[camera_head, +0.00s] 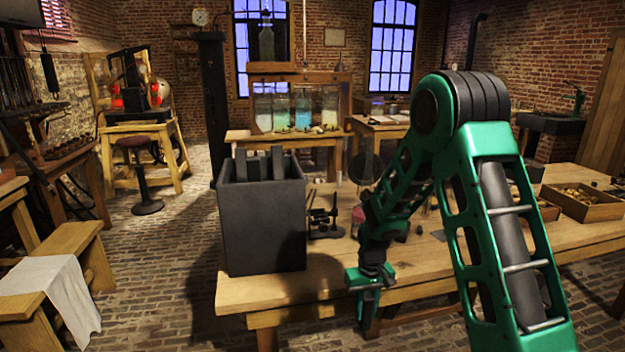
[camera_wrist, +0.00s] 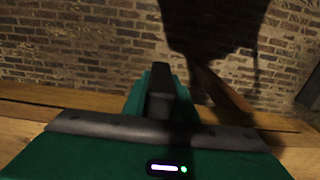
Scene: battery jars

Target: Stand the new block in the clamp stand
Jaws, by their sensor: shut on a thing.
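My gripper (camera_head: 367,302) hangs low at the near edge of the wooden table, to the right of the dark box. In the wrist view its green jaws (camera_wrist: 158,88) are closed on a narrow dark piece (camera_wrist: 160,80), which I take to be the block. A small black stand (camera_head: 325,222) with a clamp-like top stands on the table, just right of the dark box and left of my arm. It looks like the clamp stand; its jaw is too small to read.
A tall dark box (camera_head: 262,235) with dark slabs inside stands at the left end of the wooden table (camera_head: 240,298). A wooden tray (camera_head: 590,207) with small pieces lies at the right. Several glass jars (camera_head: 300,108) stand behind. My arm hides part of the table.

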